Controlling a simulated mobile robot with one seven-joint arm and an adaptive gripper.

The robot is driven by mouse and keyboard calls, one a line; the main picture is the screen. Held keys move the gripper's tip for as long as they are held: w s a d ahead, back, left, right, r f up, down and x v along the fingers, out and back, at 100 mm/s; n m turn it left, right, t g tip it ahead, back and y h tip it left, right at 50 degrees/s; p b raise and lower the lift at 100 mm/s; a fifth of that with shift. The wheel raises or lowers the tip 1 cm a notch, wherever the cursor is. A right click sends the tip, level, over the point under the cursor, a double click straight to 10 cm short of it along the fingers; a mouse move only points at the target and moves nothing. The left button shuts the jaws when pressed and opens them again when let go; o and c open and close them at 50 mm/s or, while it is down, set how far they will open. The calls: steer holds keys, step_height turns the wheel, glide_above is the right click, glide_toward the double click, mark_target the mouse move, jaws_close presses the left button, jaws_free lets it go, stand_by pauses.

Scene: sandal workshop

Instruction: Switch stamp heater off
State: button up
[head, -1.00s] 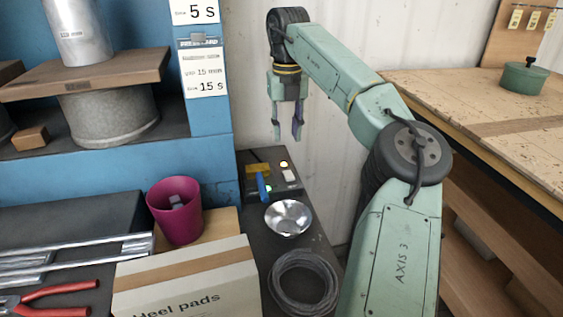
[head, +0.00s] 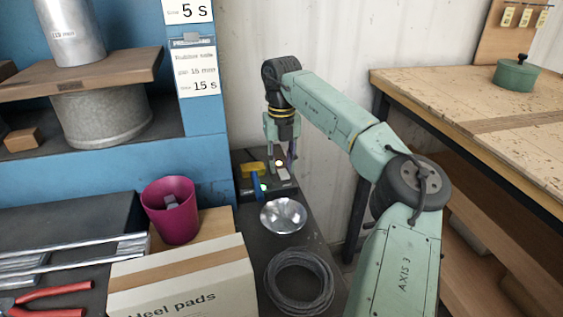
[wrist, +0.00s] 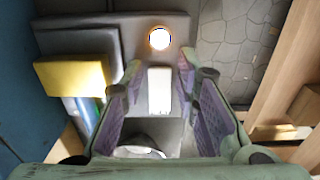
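The stamp heater (head: 246,190) is a dark box at the back of the dark bench. A lit round lamp (wrist: 160,38) glows on its top. A white switch (wrist: 160,91) lies in front of the lamp; it also shows in the head view (head: 283,174). I cannot tell which way the switch is tilted. My gripper (head: 282,160) points down just above the heater. It is open and empty. In the wrist view the white switch appears between its two fingers (wrist: 160,74). I cannot tell whether they touch the box.
A yellow block (wrist: 72,75) and a blue handle (head: 257,186) are left of the switch. A green light (head: 263,187) shows beside the handle. A metal bowl (head: 283,216) and a wire coil (head: 299,282) stand in front. A blue frame (head: 206,130) rises at left.

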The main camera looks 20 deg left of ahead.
jaws_close()
steer(key=shift+b, duration=0.3)
steer(key=t+b, duration=0.1)
steer(key=b, duration=0.1)
steer(key=shift+s+d+f+y+b, duration=0.15)
steer(key=shift+d+f+y+b, duration=0.05)
steer(key=shift+y+b, duration=0.2)
steer(key=shift+s+r+t+y+b, duration=0.2)
steer(key=shift+t+y+b, duration=0.2)
steer(key=shift+t+b, duration=0.5)
steer(key=shift+r+b, duration=0.25)
steer(key=shift+b, duration=0.2)
steer(key=shift+r, duration=0.1)
steer(key=shift+o, duration=0.3)
jaws_free()
